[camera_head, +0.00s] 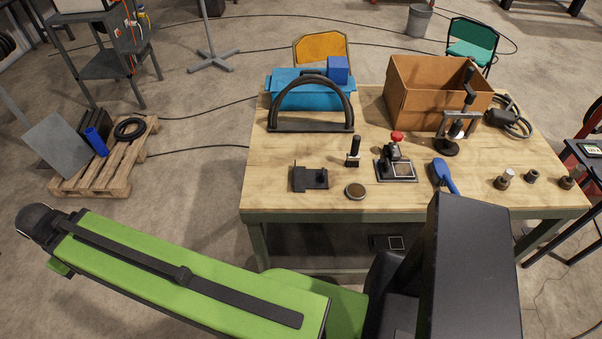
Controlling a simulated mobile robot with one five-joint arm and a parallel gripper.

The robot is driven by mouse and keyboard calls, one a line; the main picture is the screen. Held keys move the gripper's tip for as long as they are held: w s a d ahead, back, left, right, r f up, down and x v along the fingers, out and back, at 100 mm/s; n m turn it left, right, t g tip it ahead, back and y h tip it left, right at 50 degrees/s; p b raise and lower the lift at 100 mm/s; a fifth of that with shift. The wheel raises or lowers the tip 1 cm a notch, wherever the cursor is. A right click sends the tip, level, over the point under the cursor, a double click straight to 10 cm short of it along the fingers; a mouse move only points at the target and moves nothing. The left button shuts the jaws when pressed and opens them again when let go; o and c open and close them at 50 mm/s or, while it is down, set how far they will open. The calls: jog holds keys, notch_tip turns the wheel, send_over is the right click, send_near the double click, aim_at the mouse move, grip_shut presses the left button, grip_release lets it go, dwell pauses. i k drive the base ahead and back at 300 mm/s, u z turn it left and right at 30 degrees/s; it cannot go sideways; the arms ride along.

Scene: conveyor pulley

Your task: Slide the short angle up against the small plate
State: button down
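A dark flat piece with a round spot (316,179) lies on the wooden table near its front edge, left of centre; it looks like the small plate. A dark upright piece (298,178) stands at its left end and looks like the short angle. The two appear to touch or nearly touch, but at this size I cannot tell if there is a gap. My green arm crosses the lower left of the view, in front of the table. My gripper's fingers do not show.
Behind the pieces on the table (264,196) stands a black arched handle (311,128). To the right are a round disc (355,191), a black-handled tool (353,152), a red-knobbed fixture (396,168) and a cardboard box (420,95). The table's front left corner is clear.

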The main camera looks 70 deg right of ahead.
aim_at(299, 176)
jog(key=z, duration=0.85)
jog(key=k, duration=1)
jog(key=u, duration=0.25)
jog(key=i, duration=0.95)
